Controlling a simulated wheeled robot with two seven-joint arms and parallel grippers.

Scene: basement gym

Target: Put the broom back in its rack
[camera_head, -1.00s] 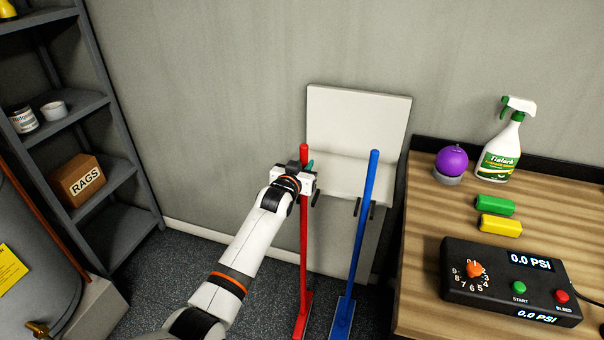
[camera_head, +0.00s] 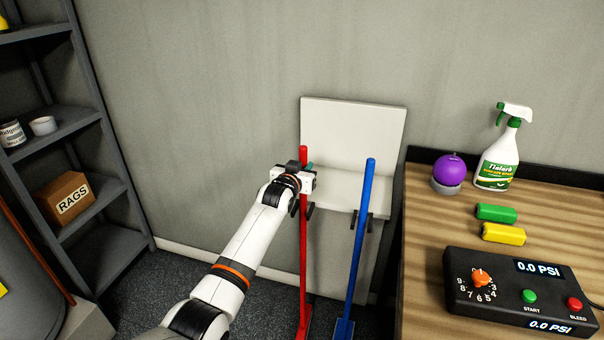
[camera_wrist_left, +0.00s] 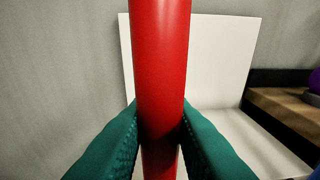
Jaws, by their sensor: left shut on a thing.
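A red-handled broom (camera_head: 303,240) stands nearly upright in front of the white rack (camera_head: 352,135) on the wall. My left gripper (camera_head: 307,178) is shut on the upper part of its handle. In the left wrist view the red handle (camera_wrist_left: 160,70) runs between the two green finger pads (camera_wrist_left: 158,135). A blue-handled tool (camera_head: 360,235) stands just to the right, leaning slightly, in front of the rack's right dark hook (camera_head: 369,222). The rack's left hook (camera_head: 309,212) is beside the red handle. I cannot tell whether the handle is inside it. My right gripper is not in view.
A wooden bench (camera_head: 425,270) at the right holds a spray bottle (camera_head: 500,150), a purple ball (camera_head: 448,170), green and yellow blocks and a control box (camera_head: 515,290). A grey shelf (camera_head: 95,190) with a rags box (camera_head: 65,196) stands at the left. Wall space left of the rack is clear.

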